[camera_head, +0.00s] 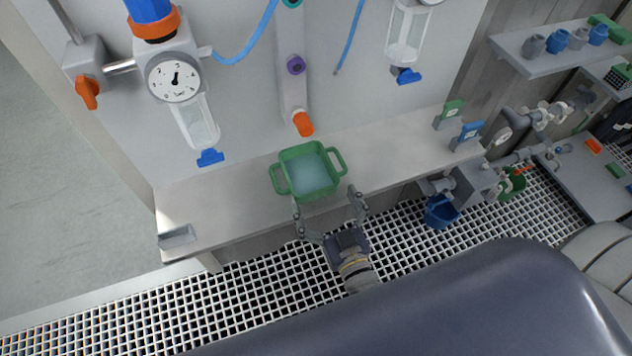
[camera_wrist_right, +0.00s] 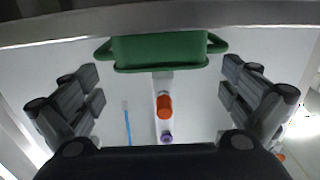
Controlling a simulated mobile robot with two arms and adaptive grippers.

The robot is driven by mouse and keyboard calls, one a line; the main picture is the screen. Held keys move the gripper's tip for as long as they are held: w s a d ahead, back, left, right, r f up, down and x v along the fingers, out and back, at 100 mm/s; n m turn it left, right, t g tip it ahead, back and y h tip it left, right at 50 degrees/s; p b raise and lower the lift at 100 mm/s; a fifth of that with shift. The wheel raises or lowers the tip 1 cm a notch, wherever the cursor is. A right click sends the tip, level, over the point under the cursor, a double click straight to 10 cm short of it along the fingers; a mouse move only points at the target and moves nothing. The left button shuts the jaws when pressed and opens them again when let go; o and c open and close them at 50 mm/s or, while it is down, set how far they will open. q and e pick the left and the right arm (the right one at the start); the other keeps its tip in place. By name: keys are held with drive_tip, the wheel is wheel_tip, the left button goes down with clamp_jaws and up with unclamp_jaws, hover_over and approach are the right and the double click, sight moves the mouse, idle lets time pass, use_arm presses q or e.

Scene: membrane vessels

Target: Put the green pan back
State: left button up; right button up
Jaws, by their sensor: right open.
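The green pan (camera_head: 310,172) is a square tub with a handle on each side and pale bluish contents. In the head view it sits on the front part of the light bench (camera_head: 225,205), just below an orange-tipped spout (camera_head: 303,123). My right gripper (camera_head: 326,196) is open and empty at the bench's front edge, its fingers spread towards the pan's near side. In the right wrist view the pan (camera_wrist_right: 160,48) shows at the top, between and beyond the open fingers (camera_wrist_right: 160,86), with no contact seen. My left gripper is not in view.
A dial gauge (camera_head: 174,79) with hanging clear tubes stands on the wall panel at the left. Small green (camera_head: 449,114) and blue (camera_head: 468,133) holders stand at the bench's right end. A blue bucket (camera_head: 440,212) is below. A shelf (camera_head: 550,55) with cups is at upper right. Bench left of the pan is mostly clear.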

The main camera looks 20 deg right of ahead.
drive_tip(key=s+a+f+n+g+y, duration=0.1)
drive_tip(key=s+f+g, duration=0.4)
drive_tip(key=f, duration=0.8)
drive_tip(key=s+f+n+g+y, duration=0.1)
drive_tip(key=s+f+g, duration=0.2)
drive_tip(key=s+f, duration=0.75)
drive_tip(key=s+d+f+g+h, duration=0.1)
drive_tip(key=s+d+f+g, duration=0.3)
drive_tip(key=s+f, duration=0.5)
drive_tip(key=s+d+f+g+h, duration=0.1)
drive_tip(key=s+d+f+g, duration=0.4)
drive_tip(key=s+f, duration=0.5)
drive_tip(key=shift+d+f+h, duration=0.2)
drive_tip(key=shift+f+h, duration=0.1)
drive_tip(key=shift+f, duration=0.5)
drive_tip(key=shift+r, duration=0.1)
